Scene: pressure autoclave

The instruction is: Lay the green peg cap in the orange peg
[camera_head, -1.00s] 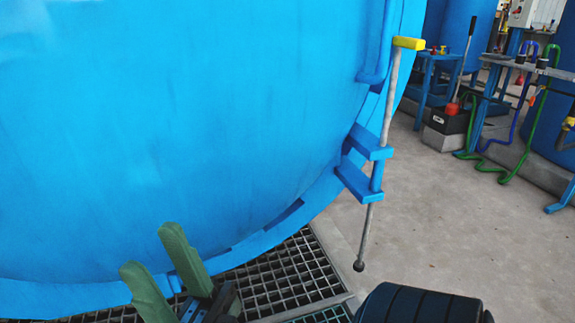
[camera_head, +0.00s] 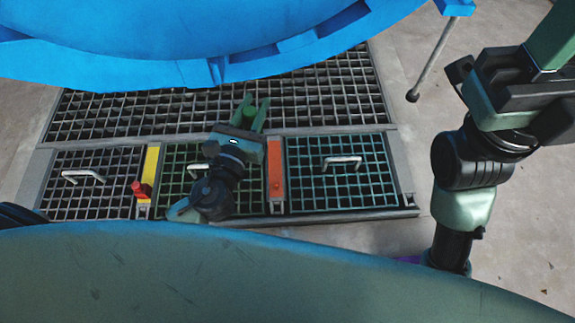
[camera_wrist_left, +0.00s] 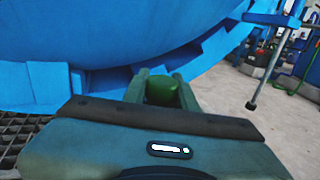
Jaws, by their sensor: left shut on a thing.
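My left gripper (camera_head: 252,107) points away from me above the floor grating, shut on the green peg cap (camera_head: 250,117). In the left wrist view the green cap (camera_wrist_left: 162,91) sits between the two fingers.
A yellow peg (camera_head: 150,172) with a red cap (camera_head: 139,189) stands left of my left wrist. Grating panels with metal handles (camera_head: 343,161) lie on both sides. The big blue vessel (camera_head: 150,45) stands behind, with a hanging grey rod (camera_head: 432,62) at right.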

